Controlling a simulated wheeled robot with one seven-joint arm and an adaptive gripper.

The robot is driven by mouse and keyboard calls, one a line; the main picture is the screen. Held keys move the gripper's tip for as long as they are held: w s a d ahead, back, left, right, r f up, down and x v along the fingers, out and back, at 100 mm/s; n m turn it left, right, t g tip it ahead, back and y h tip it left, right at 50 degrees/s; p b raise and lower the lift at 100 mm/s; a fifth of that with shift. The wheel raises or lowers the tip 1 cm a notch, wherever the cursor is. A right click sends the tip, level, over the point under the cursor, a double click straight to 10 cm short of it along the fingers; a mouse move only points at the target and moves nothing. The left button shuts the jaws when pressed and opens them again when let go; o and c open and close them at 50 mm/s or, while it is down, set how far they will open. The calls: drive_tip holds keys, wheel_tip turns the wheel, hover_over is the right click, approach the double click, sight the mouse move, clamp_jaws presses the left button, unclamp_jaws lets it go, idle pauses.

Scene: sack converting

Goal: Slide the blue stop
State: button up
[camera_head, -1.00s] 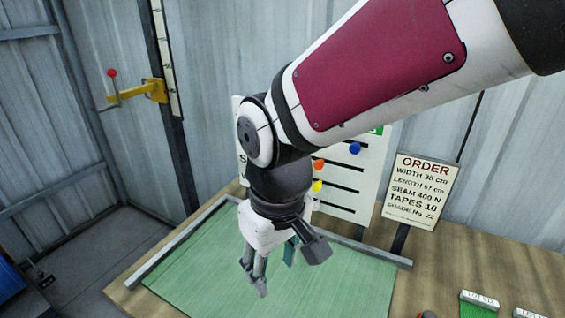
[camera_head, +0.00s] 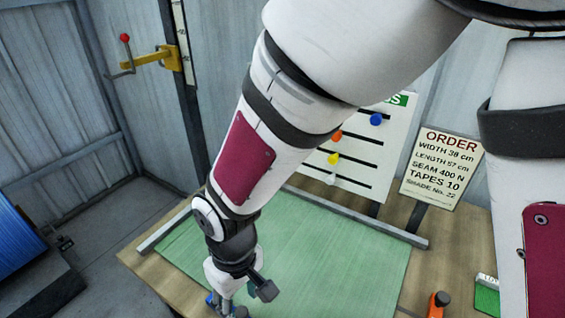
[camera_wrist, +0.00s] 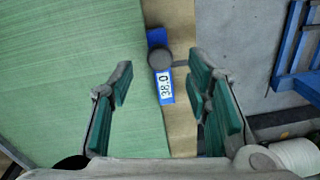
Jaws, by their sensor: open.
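The blue stop (camera_wrist: 156,40) is a small blue block with a round dark grey knob on top. A white label reading 38.0 lies just below the knob in the wrist view. It sits at the right edge of the green sheet (camera_wrist: 70,70). My gripper (camera_wrist: 162,85) is open and empty, with its green-padded fingers on either side of the stop in the picture. I cannot tell how far above it they are. In the head view my gripper (camera_head: 228,308) is low at the table's front left, with a bit of blue beside it.
The order board (camera_head: 439,165) reads width 38 cm. A slotted board (camera_head: 372,150) with coloured knobs stands behind the table. An orange-and-black item (camera_head: 438,303) lies at right. The wrist view shows a blue rack (camera_wrist: 297,50) and a white spool (camera_wrist: 298,155) at right.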

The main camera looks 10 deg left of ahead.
sight(242, 312)
drive_tip(key=shift+f, duration=2)
drive_tip(key=shift+c, duration=0.3)
drive_tip(key=shift+s, duration=0.1)
clamp_jaws()
